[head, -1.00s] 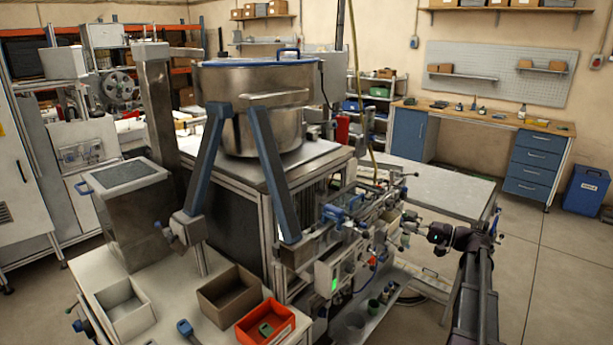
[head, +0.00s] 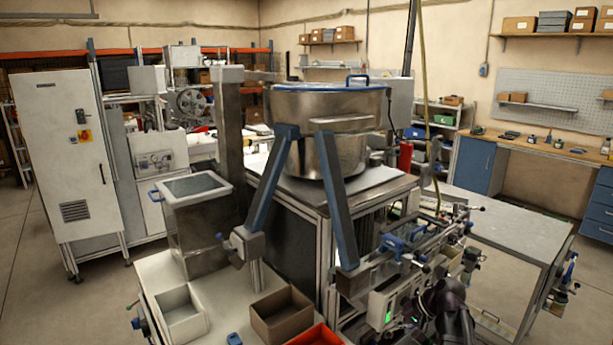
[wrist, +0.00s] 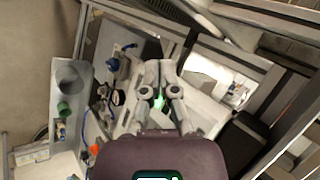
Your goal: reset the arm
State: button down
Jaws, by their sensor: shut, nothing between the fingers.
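My gripper (wrist: 160,88) shows in the wrist view with its two grey fingers drawn together and nothing between them. It is over the machine's side, where a small green light (wrist: 159,102) shows just behind the fingers. In the head view my dark arm (head: 447,312) is at the bottom right, in front of the machine's control box (head: 384,304). I cannot make out the fingertips in the head view.
The machine carries a large steel bowl (head: 318,112) with a blue rim. A white bin (head: 181,318), a brown box (head: 281,318) and a red bin (head: 318,336) stand on the front table. A grey table (head: 512,235) is at right. Open floor (head: 30,290) lies at left.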

jog(key=s+a+f+n+g+h, duration=0.2)
jog(key=s+a+h, duration=0.4)
jog(key=s, duration=0.5)
notch_tip(320, 180, down, 3)
jog(key=shift+a+r+n+h, duration=0.15)
jog(key=shift+a+n+h, duration=0.05)
jog(key=shift+n+h, duration=0.65)
jog(key=shift+w, duration=0.1)
dwell(1.9)
